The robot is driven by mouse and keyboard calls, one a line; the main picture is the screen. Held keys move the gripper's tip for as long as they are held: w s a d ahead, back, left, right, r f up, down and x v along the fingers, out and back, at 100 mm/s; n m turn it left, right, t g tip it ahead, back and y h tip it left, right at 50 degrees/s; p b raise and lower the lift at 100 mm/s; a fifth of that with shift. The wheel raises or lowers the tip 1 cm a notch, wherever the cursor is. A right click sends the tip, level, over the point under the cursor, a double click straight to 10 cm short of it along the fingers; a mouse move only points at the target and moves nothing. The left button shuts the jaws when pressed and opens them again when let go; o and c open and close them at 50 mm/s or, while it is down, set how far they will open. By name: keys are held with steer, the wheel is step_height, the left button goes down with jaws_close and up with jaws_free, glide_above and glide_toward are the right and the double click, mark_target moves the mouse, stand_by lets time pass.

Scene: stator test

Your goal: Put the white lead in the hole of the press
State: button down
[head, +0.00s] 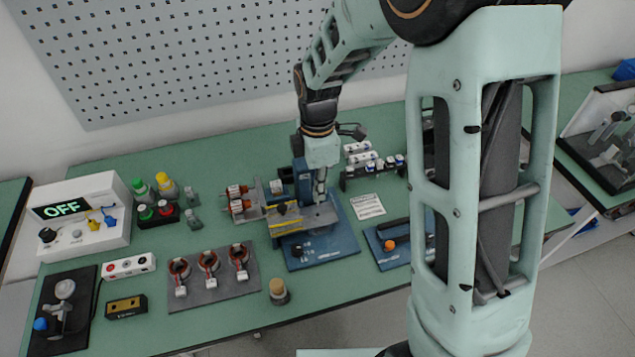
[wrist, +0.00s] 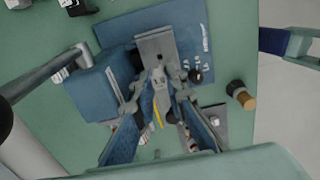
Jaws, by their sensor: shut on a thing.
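The press stands near the middle of the green bench, with a blue body (head: 302,178) and a blue base plate (head: 340,243). In the wrist view its blue body (wrist: 100,88) is left of my fingers and its grey metal block (wrist: 155,46) lies just beyond the tips. My gripper (head: 320,190) is low over the press; its fingers also show in the wrist view (wrist: 160,88). The fingers are closed around a small white piece, which looks like the white lead (wrist: 158,75). Its tip is close to the grey block; I cannot tell if it touches. The hole is not discernible.
A dark board (head: 205,290) with three copper-wound stators lies left of the press. A cork-coloured cylinder (head: 278,291) stands near the front edge. A white box reading OFF (head: 85,220) is at far left. Another blue plate (head: 375,243) with an orange knob lies right of the press.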

steer(key=shift+f+b, duration=0.6)
steer(key=shift+f, duration=0.55)
steer(key=shift+f+b, duration=0.6)
steer(key=shift+f, duration=0.2)
stand_by(0.5)
steer(key=shift+f+b, duration=0.7)
steer(key=shift+f, duration=0.3)
steer(key=shift+f+b, duration=0.65)
steer(key=shift+f, duration=0.25)
steer(key=c, duration=1.8)
jaws_free()
steer(key=shift+c, duration=0.2)
steer(key=shift+r, duration=0.15)
